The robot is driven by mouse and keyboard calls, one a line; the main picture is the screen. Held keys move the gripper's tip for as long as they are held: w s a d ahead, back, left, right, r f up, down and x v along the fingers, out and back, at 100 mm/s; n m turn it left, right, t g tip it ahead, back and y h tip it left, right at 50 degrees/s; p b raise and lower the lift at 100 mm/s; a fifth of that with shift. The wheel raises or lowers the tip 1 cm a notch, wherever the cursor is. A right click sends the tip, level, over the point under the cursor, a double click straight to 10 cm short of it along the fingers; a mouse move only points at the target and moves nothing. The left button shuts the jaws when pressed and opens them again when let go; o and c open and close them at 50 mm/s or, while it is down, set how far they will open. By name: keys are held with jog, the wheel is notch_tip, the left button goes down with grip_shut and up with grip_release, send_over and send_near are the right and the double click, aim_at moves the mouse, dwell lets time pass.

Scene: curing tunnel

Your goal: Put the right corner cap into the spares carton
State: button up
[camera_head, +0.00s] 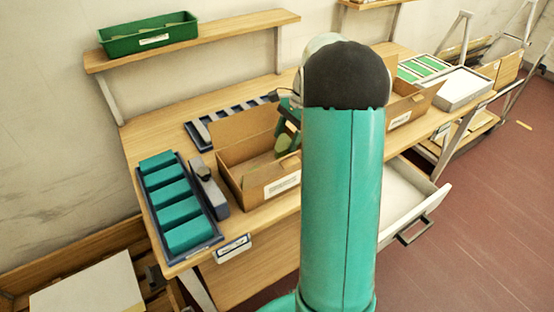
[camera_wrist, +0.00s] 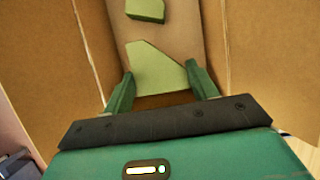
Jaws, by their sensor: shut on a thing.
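My gripper (camera_wrist: 160,82) is shut on a pale green corner cap (camera_wrist: 154,66), which shows between the two fingers in the wrist view. The gripper and cap are over the open cardboard carton (camera_head: 234,172), inside its walls as seen from the wrist. A second pale green piece (camera_wrist: 146,10) lies on the carton floor, farther from the fingers. In the head view my arm hides the carton's right side and part of the gripper (camera_head: 287,125). A pale green piece (camera_head: 287,154) shows below the gripper there.
A blue tray of teal blocks (camera_head: 182,210) and a grey device (camera_head: 209,190) stand left of the carton. Another carton (camera_head: 408,107) stands to the right, beyond my arm. An open drawer (camera_head: 410,195) juts out in front. A shelf holds a green bin (camera_head: 150,37).

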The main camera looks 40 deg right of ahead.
jog(key=f, duration=0.2)
jog(key=shift+s+f, duration=0.25)
jog(key=shift+f, duration=2.15)
jog(key=shift+w+f, duration=0.1)
jog(key=o, duration=0.9)
jog(key=shift+o, duration=0.2)
